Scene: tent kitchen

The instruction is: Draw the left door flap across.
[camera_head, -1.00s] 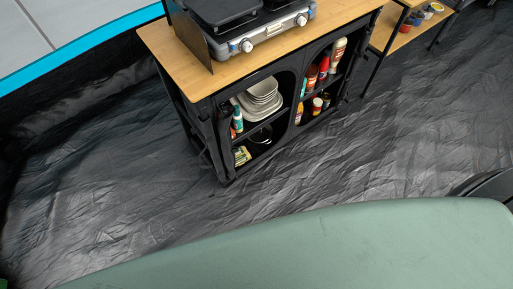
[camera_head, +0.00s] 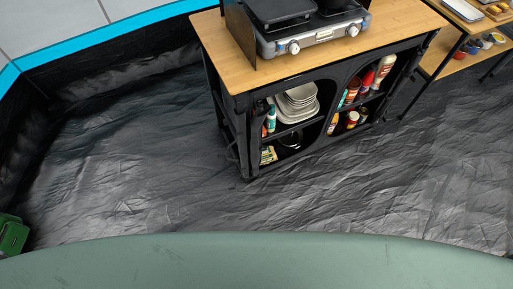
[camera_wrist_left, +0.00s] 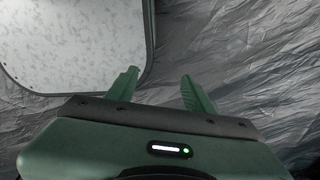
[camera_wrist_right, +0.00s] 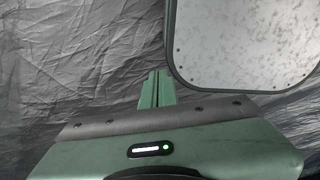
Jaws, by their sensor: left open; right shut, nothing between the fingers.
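No door flap can be made out in the head view, and I cannot tell one in the wrist views. My left gripper (camera_wrist_left: 160,90) shows in the left wrist view with its two green fingers apart and nothing between them. Grey crinkled sheet fills much of the background there. My right gripper (camera_wrist_right: 158,88) shows in the right wrist view with its fingers together and nothing held. Neither gripper shows in the head view.
A black kitchen stand (camera_head: 245,135) with a wooden top (camera_head: 300,65) carries a stove (camera_head: 310,38), with dishes and bottles on its shelves. A second shelf unit (camera_head: 462,62) stands at right. A green object (camera_head: 12,236) is at the left edge. Dark floor (camera_head: 120,170) left of the stand is clear.

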